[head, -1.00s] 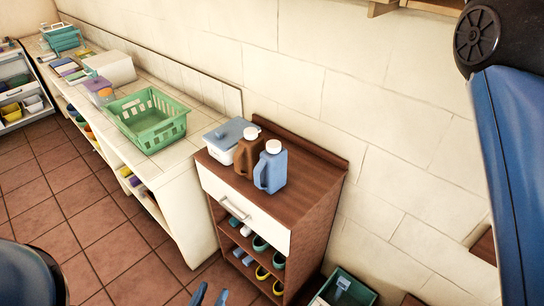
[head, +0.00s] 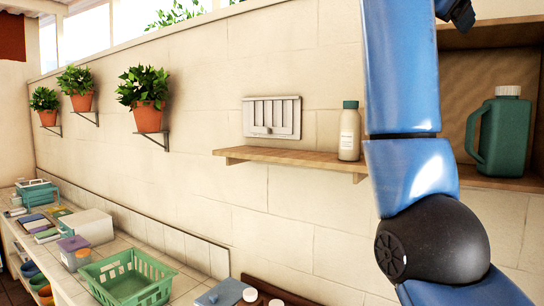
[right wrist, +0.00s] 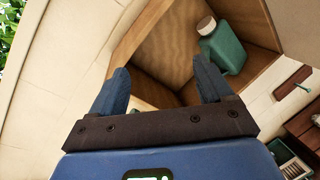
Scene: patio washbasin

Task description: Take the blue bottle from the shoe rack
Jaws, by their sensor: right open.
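In the head view the shoe rack's dark brown top (head: 258,281) just shows at the bottom edge. Two white caps stand there; the right one, cut by the edge, looks like the cap of the blue bottle (head: 276,303), whose body is out of frame. The left cap (head: 250,294) looks like that of the brown jug. My right arm rises across the right of the view. In the right wrist view my right gripper (right wrist: 161,80) is open and empty, in front of an open wooden cabinet. My left gripper is not in view.
The wooden cabinet (head: 480,184) holds a green jug (head: 505,135), also seen in the right wrist view (right wrist: 227,50). A wall shelf (head: 270,154) carries a white bottle with a green cap (head: 349,132). A green basket (head: 128,281) stands on the tiled counter.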

